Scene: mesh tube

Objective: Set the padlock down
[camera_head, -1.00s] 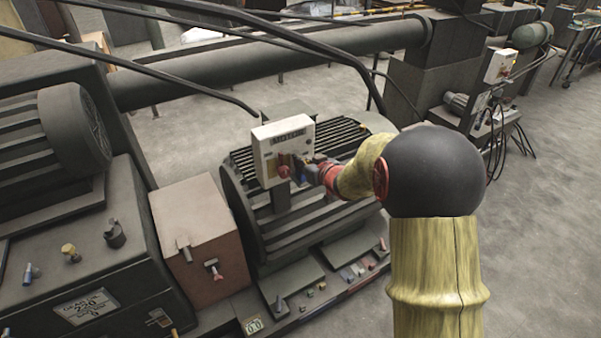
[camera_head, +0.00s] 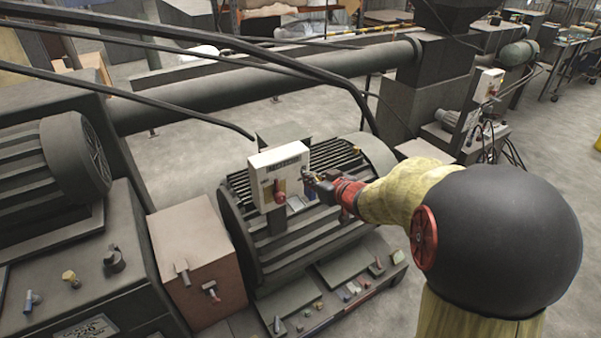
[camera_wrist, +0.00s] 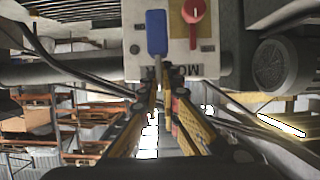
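The blue padlock (camera_wrist: 156,34) shows in the wrist view, in front of a white control box (camera_wrist: 205,62) that appears upside down there. My gripper (camera_wrist: 163,88) has its fingers brought close together around the padlock's narrow grey end. The blue body sticks out beyond the fingertips. In the head view my gripper (camera_head: 314,180) is at the right side of the white control box (camera_head: 262,166), above the ribbed motor. The padlock is very small there, a bit of blue by the fingertips. I cannot tell whether it touches the box.
A red switch knob (camera_wrist: 193,12) is on the box, close beside the padlock. Dark cables run behind the box. The ribbed motor (camera_head: 290,245) is below, with several small items on its base. A brown box (camera_head: 198,262) stands to the left. Open floor lies at the right.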

